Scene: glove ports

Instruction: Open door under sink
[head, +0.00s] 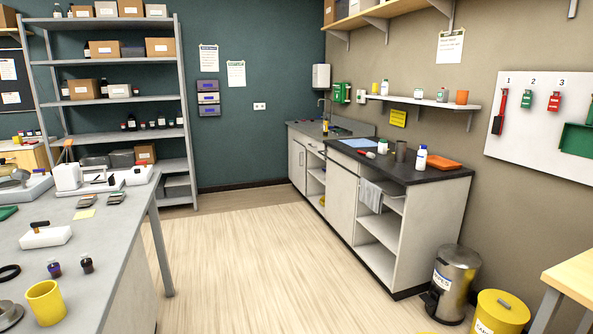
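The sink (345,129) is set in the grey counter section at the back right, with a tall tap (321,108) standing at it. Under this section, a pale grey cabinet door (297,166) faces left and looks shut. A small dark handle seems to sit near its upper right edge. A second pale door (341,203) is nearer, under the black worktop, and also looks shut. My gripper is not in view.
The pale wooden floor (235,250) is clear between the left workbench (110,245) and the cabinets. Open shelves (378,235) with a hanging towel (371,195) lie nearer. A steel bin (456,285) and a yellow bin (500,315) stand at the front right.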

